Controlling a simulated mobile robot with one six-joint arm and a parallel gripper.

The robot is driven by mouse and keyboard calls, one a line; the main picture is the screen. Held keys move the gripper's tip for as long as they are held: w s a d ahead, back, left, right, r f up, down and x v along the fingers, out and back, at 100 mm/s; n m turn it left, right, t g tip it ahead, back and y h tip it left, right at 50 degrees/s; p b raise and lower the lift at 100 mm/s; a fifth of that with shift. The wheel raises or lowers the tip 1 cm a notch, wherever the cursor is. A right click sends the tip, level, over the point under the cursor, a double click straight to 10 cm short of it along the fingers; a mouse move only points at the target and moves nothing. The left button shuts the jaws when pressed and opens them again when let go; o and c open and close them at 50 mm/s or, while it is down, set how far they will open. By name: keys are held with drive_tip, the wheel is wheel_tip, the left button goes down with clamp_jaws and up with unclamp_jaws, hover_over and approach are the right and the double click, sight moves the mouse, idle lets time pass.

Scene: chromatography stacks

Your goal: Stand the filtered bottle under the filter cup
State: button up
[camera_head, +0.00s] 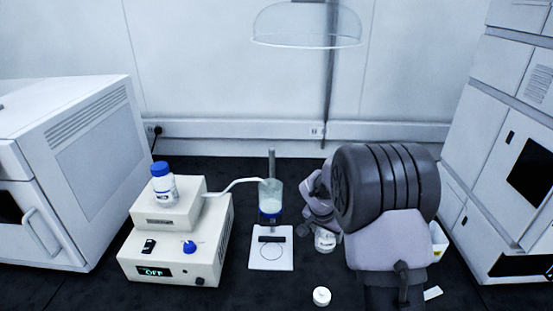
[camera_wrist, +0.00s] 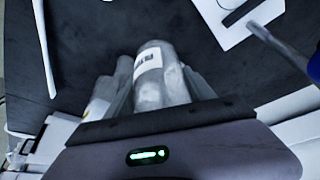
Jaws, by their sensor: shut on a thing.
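The filter cup (camera_head: 271,193) is a clear cylinder with a blue collar, held on a post above a white base plate (camera_head: 284,262). The plate bears a marked circle and nothing stands on it. My gripper (camera_head: 322,218) is right of the cup and shut on a clear, labelled bottle (camera_head: 325,241). In the wrist view the bottle (camera_wrist: 150,62) sits between the fingers, its label facing the camera. The plate (camera_wrist: 238,22) shows at top right there, apart from the bottle. My arm hides part of the bottle in the head view.
A pump box (camera_head: 175,250) reading OFF stands left, with a blue-capped bottle (camera_head: 163,185) on top and a tube to the cup. A white cap (camera_head: 321,296) lies in front. A white-and-yellow container (camera_head: 439,243) is partly behind my arm. Large instruments flank both sides.

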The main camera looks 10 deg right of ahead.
drive_tip(key=s+a+r+n+t+y, duration=0.1)
drive_tip(key=s+a+r+n, duration=0.25)
drive_tip(key=s+a, duration=0.2)
drive_tip(key=s+a+r+n+y, duration=0.2)
drive_tip(key=s+a+n, duration=0.3)
drive_tip(key=s, duration=0.1)
drive_tip(key=s+a+f, duration=0.1)
drive_tip(key=s+f, duration=0.3)
drive_tip(key=shift+s+f, duration=0.3)
drive_tip(key=shift+s, duration=0.1)
drive_tip(key=shift+a, duration=0.1)
